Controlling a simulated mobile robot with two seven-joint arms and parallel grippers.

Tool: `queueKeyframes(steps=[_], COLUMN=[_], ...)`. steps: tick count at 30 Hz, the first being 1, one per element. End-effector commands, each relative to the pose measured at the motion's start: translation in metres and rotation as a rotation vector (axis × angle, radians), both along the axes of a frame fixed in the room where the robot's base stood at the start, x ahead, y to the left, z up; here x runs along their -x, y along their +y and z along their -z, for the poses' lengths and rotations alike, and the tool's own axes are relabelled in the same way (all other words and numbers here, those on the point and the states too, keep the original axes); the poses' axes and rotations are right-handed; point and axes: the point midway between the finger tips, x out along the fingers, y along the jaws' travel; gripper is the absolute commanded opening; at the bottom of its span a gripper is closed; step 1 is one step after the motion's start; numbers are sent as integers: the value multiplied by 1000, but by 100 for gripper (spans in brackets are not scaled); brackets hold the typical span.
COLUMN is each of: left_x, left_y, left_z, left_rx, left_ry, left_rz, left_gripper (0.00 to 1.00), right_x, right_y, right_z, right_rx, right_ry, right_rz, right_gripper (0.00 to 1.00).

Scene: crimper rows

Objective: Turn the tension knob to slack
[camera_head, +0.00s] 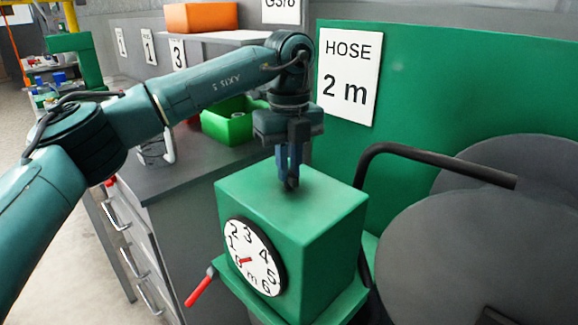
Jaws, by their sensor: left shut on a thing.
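A green box-shaped machine (320,215) stands in the middle, with a round white dial (252,262) on its front face. The dial is numbered up to 6 and marked m, and its red pointer lies low near the 0. My left gripper (289,182) points straight down onto the top of the box. Its blue fingers are shut on a small dark thing there, which I take for the tension knob. The fingers hide most of it, so its setting cannot be read. My right gripper is not in view.
A red-handled lever (201,287) sticks out at the box's lower left. A black bent bar (430,164) and large dark discs (480,250) stand to the right. Behind are a green panel with a "HOSE 2 m" sign (347,76) and a grey bench with a green bin (230,122).

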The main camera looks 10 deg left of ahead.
Motion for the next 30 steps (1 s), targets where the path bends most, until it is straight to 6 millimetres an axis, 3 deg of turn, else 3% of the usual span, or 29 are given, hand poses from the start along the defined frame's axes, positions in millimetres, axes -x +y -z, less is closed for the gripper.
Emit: queueKeyframes(steps=[13, 30], left_x=[0, 0], left_y=[0, 0], left_z=[1, 0], left_rx=[0, 0], left_ry=[1, 1], left_rz=[-262, -315], left_gripper=[0, 0], right_x=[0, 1], right_y=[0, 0], right_z=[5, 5], right_rx=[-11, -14], right_ry=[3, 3], right_rz=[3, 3], right_gripper=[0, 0])
